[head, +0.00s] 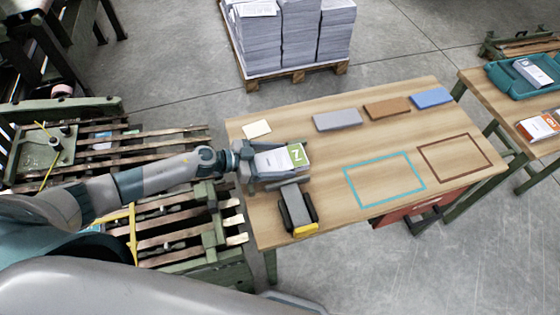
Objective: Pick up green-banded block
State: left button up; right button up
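Whether the block touches the table is also unclear. My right gripper is not in view.
A black, grey and yellow device (298,210) stands close in front of the block. A cream note (257,129) lies behind it. Grey (337,120), brown (387,108) and blue (431,97) slabs line the back. Teal (350,188) and brown (424,160) outlines mark clear tabletop.

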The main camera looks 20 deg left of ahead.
aim_at(283, 160)
pick_arm(q)
jog(key=c, duration=0.9)
jog(key=shift+c, duration=0.2)
jog(key=shift+r, duration=0.85)
jog(key=r+p, duration=0.1)
jog(key=r, duration=0.2)
jog(key=shift+d+r+p, duration=0.2)
jog(key=shift+d+p, duration=0.2)
jog(key=s+d+r+p, duration=0.2)
jog(key=d+r+p, duration=0.3)
jog(key=d, duration=0.5)
jog(key=shift+d+r, duration=0.35)
jog(key=shift+r, duration=0.15)
